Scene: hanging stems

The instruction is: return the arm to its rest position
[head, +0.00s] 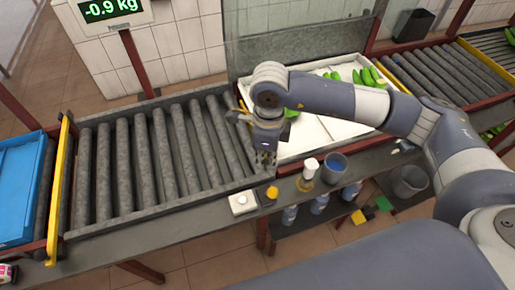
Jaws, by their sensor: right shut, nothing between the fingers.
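My right arm reaches in from the right across the conveyor line. Its gripper (266,158) points down over the junction of the roller conveyor and the white tray. It is shut with nothing in it. It hangs above the near edge, apart from the bottle and the small yellow item. My left gripper is not in view.
A roller conveyor (163,152) with empty rollers lies left. A white tray (325,130) holds green bananas (372,77). On the front ledge are a white box (242,203), a spray bottle (307,174) and a blue-grey cup (334,167). A blue crate (20,187) stands far left.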

